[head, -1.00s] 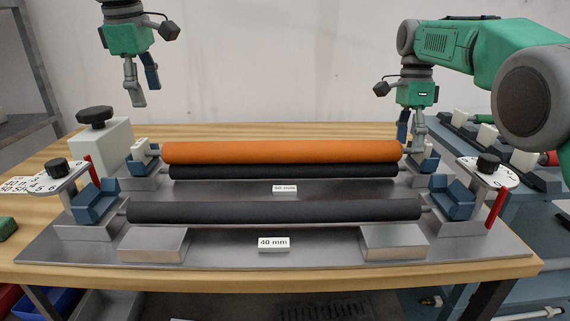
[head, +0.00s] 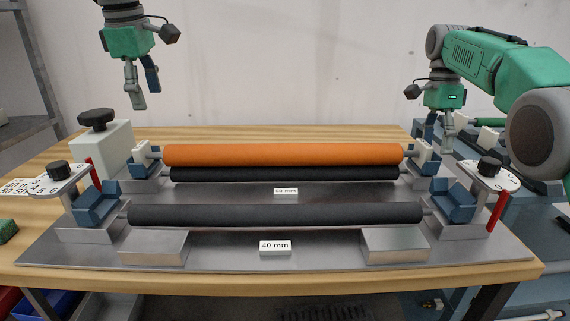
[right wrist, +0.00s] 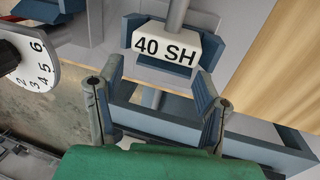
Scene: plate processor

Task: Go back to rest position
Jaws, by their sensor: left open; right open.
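My left gripper (head: 142,88) hangs open and empty in the upper left of the head view, above and behind the plate processor (head: 330,254). My right gripper (head: 438,138) is open at the right of the head view, pointing down beyond the right end of the rollers. In the right wrist view its open fingers (right wrist: 160,105) have nothing held between them. Past them is a white block labelled 40 SH (right wrist: 166,45) in a blue holder. An orange roller (head: 283,152) lies at the back of the processor, with a black roller (head: 285,172) just in front of and below it.
A dark front roller (head: 275,211) lies between blue supports. Numbered dials (head: 58,175) stand at the left and right ends (head: 487,172). A side bench (head: 540,235) is at the right. The space above the rollers is clear.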

